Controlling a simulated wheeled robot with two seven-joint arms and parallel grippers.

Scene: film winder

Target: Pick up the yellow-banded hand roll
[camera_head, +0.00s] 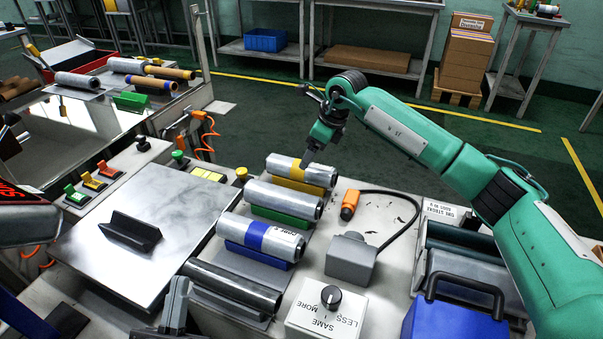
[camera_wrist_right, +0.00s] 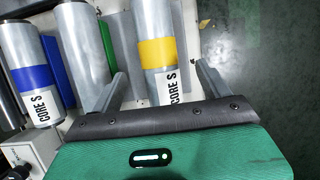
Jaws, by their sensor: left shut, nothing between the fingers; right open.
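The yellow-banded hand roll (camera_head: 283,165) is silver and lies on a yellow cradle (camera_head: 297,185) at the far end of the row. In the right wrist view its yellow band (camera_wrist_right: 157,52) and "CORE S" label show. My right gripper (camera_head: 308,157) is over this roll, partly hidden by its own wrist. In the wrist view its open fingers (camera_wrist_right: 162,84) stand on either side of the roll, with gaps; whether they touch it is unclear. My left gripper (camera_head: 177,302) is shut and empty at the lower left, partly cut off, away from the roll.
A plain silver roll (camera_head: 285,197) on a green cradle and a blue-banded roll (camera_head: 262,235) lie nearer in the row. An orange-tipped tool (camera_head: 349,205), a grey box (camera_head: 350,259) and a dial box (camera_head: 325,312) stand to the right. A metal plate (camera_head: 150,210) lies left.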

